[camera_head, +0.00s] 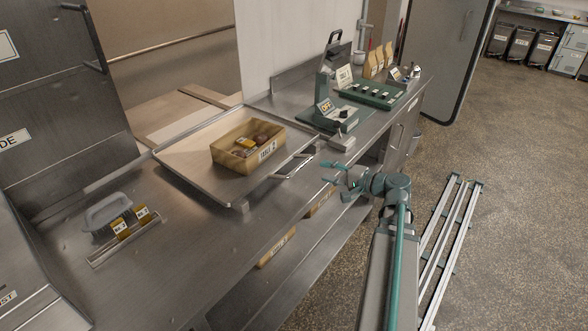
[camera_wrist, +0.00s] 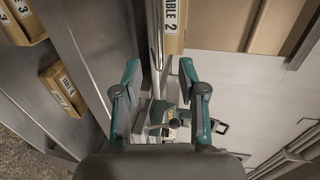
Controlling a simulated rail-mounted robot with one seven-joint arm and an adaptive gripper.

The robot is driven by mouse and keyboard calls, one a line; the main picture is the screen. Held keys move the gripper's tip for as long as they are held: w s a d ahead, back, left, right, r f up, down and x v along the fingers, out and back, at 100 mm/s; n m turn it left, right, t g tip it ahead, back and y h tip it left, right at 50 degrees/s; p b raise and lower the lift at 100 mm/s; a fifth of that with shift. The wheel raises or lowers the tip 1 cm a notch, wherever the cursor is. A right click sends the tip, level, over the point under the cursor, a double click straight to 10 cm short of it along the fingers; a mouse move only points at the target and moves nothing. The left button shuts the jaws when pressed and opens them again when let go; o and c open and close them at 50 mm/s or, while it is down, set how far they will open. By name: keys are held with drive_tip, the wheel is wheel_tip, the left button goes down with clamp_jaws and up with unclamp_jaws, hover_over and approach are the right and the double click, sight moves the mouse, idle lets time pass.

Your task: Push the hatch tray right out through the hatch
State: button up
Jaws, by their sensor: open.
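The hatch tray (camera_head: 190,180) is a flat metal tray on the steel counter, in front of the hatch opening (camera_head: 165,60). A tan box (camera_head: 232,159) labelled for a table stands on it with small items inside; the box shows in the wrist view (camera_wrist: 174,40) as "TABLE 2". A bar handle (camera_head: 296,165) is on the tray's near right edge. My gripper (camera_head: 328,173) is open and empty, just right of the handle and apart from it in the head view. In the wrist view a bright bar (camera_wrist: 156,45) lines up between my open fingers (camera_wrist: 160,78).
A grey tub (camera_head: 108,211) and yellow-labelled items (camera_head: 132,222) sit at the counter's left. A green device (camera_head: 335,115) and green rack (camera_head: 372,95) stand right of the tray. Boxes (camera_head: 277,246) lie on the shelf below. The floor right is mostly clear, with rails.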

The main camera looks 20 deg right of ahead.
sight(303, 163)
drive_tip(key=p+x, duration=0.3)
drive_tip(key=x, duration=0.7)
drive_tip(key=shift+w+f, duration=0.15)
drive_tip(key=shift+w, duration=0.1)
clamp_jaws()
